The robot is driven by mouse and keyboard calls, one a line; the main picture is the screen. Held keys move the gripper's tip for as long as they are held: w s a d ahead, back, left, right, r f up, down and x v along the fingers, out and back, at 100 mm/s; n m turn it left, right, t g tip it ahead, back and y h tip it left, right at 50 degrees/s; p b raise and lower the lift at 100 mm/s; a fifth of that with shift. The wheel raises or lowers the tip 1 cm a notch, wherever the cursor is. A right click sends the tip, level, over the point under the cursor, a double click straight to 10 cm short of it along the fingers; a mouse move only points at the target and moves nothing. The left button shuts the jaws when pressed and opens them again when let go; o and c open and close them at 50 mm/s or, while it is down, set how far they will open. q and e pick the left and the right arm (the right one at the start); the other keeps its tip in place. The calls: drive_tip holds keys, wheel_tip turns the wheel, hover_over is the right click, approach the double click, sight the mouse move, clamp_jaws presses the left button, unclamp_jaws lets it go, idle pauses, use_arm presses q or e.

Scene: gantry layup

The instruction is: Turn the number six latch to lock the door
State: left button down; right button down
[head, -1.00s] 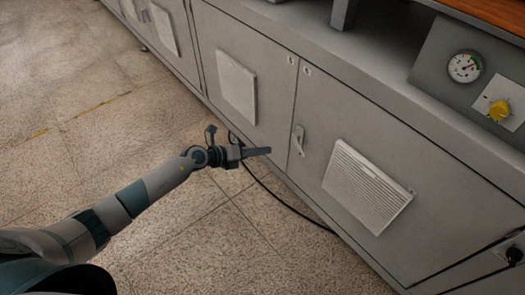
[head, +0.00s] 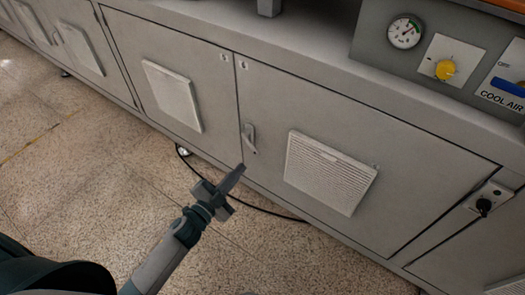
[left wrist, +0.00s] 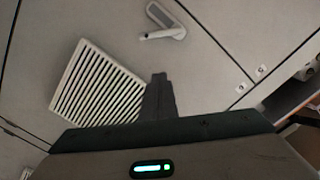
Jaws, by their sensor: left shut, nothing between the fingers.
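A small grey latch (head: 249,137) sits on the left edge of the wide grey cabinet door (head: 410,165), by the seam with the neighbouring door. In the head view its lever slants down to the right. In the left wrist view the latch (left wrist: 166,22) shows a plate and a light lever sticking out sideways. My left gripper (head: 241,168) is shut and empty, its fingers pointing up towards the door, just below the latch in the picture. In the left wrist view its fingers (left wrist: 158,80) appear apart from the latch. No latch number is readable. My right gripper is out of view.
A louvred vent (head: 328,172) is right of the latch and another vent panel (head: 172,95) is left. A gauge (head: 405,32) and a yellow knob (head: 445,69) are above. A black cable (head: 270,210) lies on the open floor along the cabinet.

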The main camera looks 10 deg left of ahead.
use_arm(q)
drive_tip(key=shift+s+f, duration=0.1)
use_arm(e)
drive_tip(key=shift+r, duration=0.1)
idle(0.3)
